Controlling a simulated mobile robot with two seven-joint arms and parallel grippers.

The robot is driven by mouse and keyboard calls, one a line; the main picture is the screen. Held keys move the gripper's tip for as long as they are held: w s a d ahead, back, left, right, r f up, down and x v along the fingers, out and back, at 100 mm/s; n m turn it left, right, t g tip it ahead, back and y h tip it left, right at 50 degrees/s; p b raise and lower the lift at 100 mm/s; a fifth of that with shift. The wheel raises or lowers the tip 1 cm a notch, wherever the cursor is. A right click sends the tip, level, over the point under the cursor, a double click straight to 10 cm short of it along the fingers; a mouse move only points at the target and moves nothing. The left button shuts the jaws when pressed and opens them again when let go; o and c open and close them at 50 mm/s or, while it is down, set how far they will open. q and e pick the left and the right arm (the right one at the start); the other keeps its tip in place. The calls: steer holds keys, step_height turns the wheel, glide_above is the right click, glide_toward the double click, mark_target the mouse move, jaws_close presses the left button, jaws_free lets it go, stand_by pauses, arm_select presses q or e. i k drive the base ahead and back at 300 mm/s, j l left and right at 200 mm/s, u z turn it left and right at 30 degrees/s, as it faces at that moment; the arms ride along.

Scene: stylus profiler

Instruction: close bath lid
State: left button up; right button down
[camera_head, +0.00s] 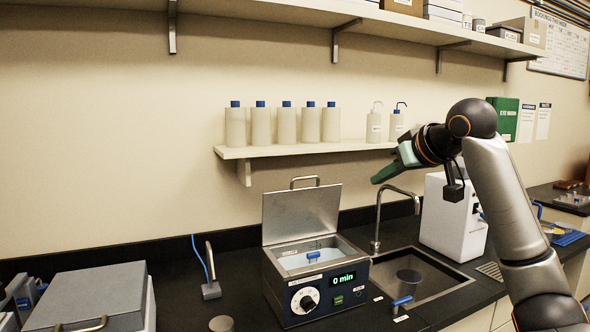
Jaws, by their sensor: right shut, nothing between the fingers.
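The ultrasonic-style bath (318,292) stands on the dark counter, with a dial and a display reading "0 min" on its front. Its metal lid (301,213) stands open, raised upright at the back, with a handle (304,180) at its top edge. Liquid and a blue-handled item (313,256) show in the open tank. My right gripper (378,181) is shut and empty, in the air to the right of the lid and apart from it. My left gripper is not in view.
A sink (425,284) with a tall faucet (378,222) lies right of the bath. A white box-shaped device (450,222) stands behind it. A shelf (300,149) with several bottles hangs above the lid. A grey lidded box (95,292) is at left.

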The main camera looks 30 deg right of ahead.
mark_target(290, 215)
steer(key=i+l, duration=0.1)
steer(key=i, duration=0.4)
steer(key=i+l, duration=0.1)
steer(key=i, duration=0.45)
